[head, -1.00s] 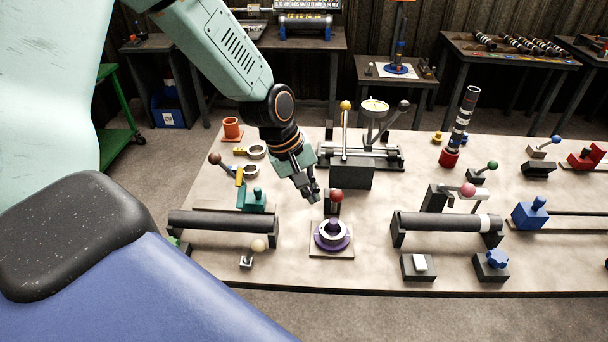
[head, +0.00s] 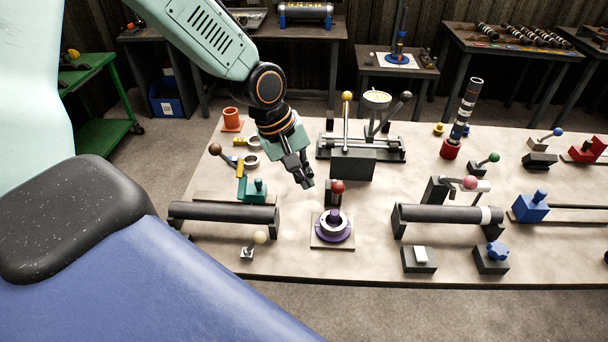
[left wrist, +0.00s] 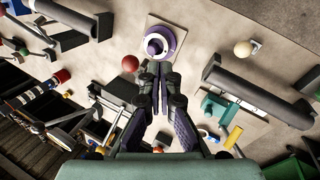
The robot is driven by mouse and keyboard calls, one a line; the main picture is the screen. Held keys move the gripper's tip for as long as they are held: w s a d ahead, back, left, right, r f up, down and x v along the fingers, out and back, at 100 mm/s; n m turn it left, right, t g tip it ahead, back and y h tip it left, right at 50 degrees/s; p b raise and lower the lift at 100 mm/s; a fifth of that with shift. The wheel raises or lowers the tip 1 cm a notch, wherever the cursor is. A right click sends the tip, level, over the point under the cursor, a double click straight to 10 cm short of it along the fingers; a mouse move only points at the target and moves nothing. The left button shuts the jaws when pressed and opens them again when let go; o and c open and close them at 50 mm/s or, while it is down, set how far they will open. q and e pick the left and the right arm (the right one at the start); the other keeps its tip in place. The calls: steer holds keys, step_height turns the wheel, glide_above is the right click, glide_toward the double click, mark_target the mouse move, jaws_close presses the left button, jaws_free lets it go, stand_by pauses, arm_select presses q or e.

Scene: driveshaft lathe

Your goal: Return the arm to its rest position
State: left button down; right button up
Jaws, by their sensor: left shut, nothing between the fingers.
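My left gripper (head: 306,182) is shut and empty. In the head view it hangs above the table, left of and behind the red-knobbed lever (head: 338,188). In the left wrist view its fingertips (left wrist: 161,66) meet below the purple ring fixture. The purple ring fixture (head: 347,232) sits on a square pale plate, in front of the gripper and apart from it. It also shows in the left wrist view (left wrist: 174,42). My right gripper does not show in any view.
A dark roller (head: 222,213) lies on the table's left, another (head: 440,214) right of the ring. A yellow-knobbed lever (head: 347,97) stands at the back. A black and white shaft (head: 467,105) stands in a red base. A green cart (head: 98,130) is at the left.

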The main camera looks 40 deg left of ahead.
arm_select(q)
steer(key=shift+d+r, duration=0.1)
steer(key=shift+d, duration=0.15)
steer(key=s+d+f+m+t+b, duration=0.1)
steer(key=d+f+m+b, duration=0.25)
steer(key=f, duration=0.35)
steer(key=s+d+f+m+t+b, duration=0.1)
steer(key=d+f+m+t+b, duration=0.15)
steer(key=f+b, duration=0.35)
steer(key=s+f+m+g+y+b, duration=0.1)
steer(key=s+f+m+g+b, duration=0.1)
steer(key=s+f+b, duration=0.5)
steer(key=s+f+m+g+y+b, duration=0.1)
steer(key=s+f+g+b, duration=0.3)
steer(key=s+f, duration=1.3)
step_height(320, 180, down, 8)
steer(key=y+b, duration=0.1)
steer(key=b, duration=0.3)
steer(key=shift+s+d+r+m+b, duration=0.15)
steer(key=shift+s+d+m+b, duration=0.15)
steer(key=shift+s+d+m, duration=0.1)
steer(key=shift+a, duration=0.1)
